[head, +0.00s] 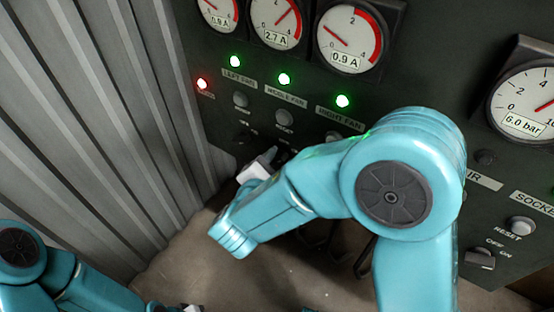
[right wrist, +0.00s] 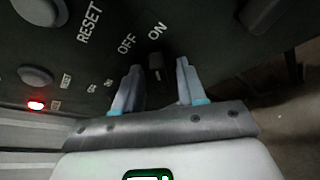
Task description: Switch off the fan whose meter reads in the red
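The left meter (head: 218,13) and right meter (head: 349,40) read 0.9 A, needles outside the red. My right gripper (head: 276,156) is at the switch below the middle fan's reset button (head: 284,118). In the right wrist view its open fingers (right wrist: 159,86) stand either side of the dark switch knob (right wrist: 155,67), below the OFF and ON marks; contact and exact knob position are unclear. My left arm is low left, its fingers not visible.
Green lamps glow at the left fan, middle fan (head: 284,79) and right fan (head: 343,101). A red lamp (head: 202,84) glows at the left. The left fan's switch (head: 243,137) is close beside my right gripper. A 6.0 bar gauge (head: 524,103) is at right.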

